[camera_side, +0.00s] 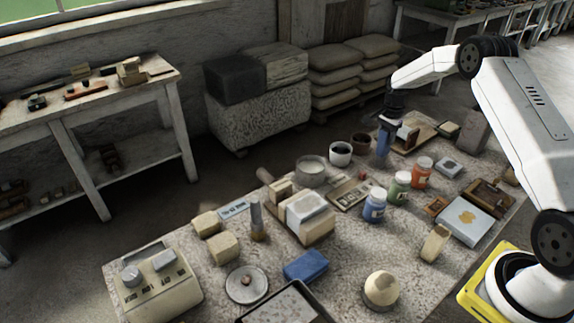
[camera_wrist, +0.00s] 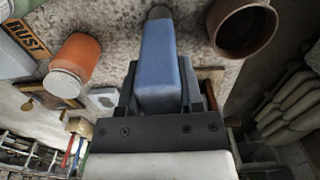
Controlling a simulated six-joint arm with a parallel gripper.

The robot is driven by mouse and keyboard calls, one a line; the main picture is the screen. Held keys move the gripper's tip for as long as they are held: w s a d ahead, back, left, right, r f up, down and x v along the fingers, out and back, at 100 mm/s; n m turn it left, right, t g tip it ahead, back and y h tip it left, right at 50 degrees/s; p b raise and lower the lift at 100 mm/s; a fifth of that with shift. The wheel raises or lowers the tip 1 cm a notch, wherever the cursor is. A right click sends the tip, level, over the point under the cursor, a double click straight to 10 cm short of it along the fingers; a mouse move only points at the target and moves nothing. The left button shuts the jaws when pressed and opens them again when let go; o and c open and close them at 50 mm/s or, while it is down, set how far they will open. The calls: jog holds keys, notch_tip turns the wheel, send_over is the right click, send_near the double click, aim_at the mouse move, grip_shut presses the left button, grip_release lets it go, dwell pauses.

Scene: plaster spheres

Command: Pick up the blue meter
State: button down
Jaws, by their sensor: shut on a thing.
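My gripper (camera_side: 386,124) is at the far side of the table, pointing down. It is shut on a blue, upright, block-like thing, which I take to be the blue meter (camera_side: 383,145). In the wrist view the blue meter (camera_wrist: 160,65) fills the space between the dark jaws and reaches toward the table, with a small grey tip at its far end. No dial or face shows on it. I cannot tell whether its lower end touches the table.
An orange jar (camera_side: 421,174), green jar (camera_side: 399,188) and blue jar (camera_side: 374,206) stand nearer. A blue box (camera_side: 306,265) lies at the front.

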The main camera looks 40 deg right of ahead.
jog(key=shift+r, duration=0.15)
jog(key=shift+r, duration=0.85)
jog(key=s+a+r, duration=0.6)
jog(key=s+r, duration=0.5)
jog(key=s, duration=0.1)
jog(key=shift+s, duration=0.35)
jog(key=shift+w, duration=0.1)
